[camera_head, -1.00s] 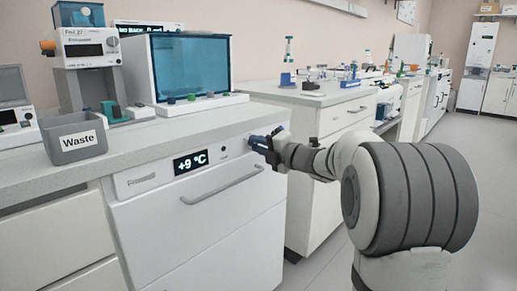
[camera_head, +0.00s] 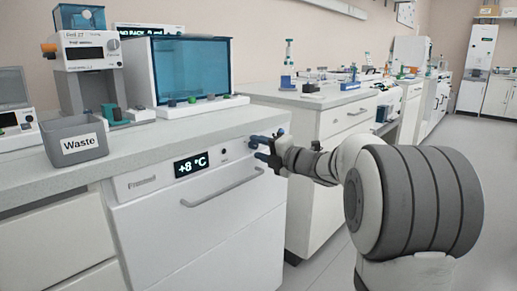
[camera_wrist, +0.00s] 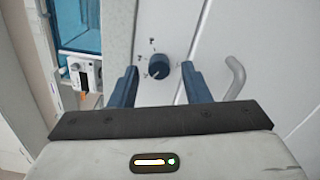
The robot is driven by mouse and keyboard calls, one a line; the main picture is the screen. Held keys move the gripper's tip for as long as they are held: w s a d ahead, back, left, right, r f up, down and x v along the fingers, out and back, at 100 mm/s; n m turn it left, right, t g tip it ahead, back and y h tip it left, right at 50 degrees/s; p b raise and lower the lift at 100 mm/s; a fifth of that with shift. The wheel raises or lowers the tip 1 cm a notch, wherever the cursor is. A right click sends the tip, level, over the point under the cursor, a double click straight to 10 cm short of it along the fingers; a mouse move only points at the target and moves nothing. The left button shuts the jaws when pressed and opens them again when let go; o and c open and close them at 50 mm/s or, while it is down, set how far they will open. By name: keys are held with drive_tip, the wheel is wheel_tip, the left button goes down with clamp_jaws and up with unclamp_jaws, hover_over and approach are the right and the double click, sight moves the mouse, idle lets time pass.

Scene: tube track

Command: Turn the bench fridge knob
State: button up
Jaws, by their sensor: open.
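The bench fridge (camera_head: 215,235) is a white under-bench unit with a grey bar handle (camera_head: 222,187). Its display (camera_head: 191,165) reads +8 °C. The fridge knob (camera_wrist: 159,66) is a dark round dial with small marks around it in the wrist view. In the head view my gripper's fingers hide most or all of it. My gripper (camera_wrist: 160,84) is open, its two blue fingers on either side of the knob in the picture, with gaps between. It also shows in the head view (camera_head: 262,150), at the fridge panel's upper right. I cannot tell whether a finger touches the knob.
A grey Waste bin (camera_head: 76,142) and a blue-windowed cabinet (camera_head: 190,70) stand on the worktop above the fridge. Another bench (camera_head: 325,98) with small lab items stands to the right. The floor at the right is clear.

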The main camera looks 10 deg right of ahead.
drive_tip(key=p+v, duration=0.2)
drive_tip(key=v, duration=0.5)
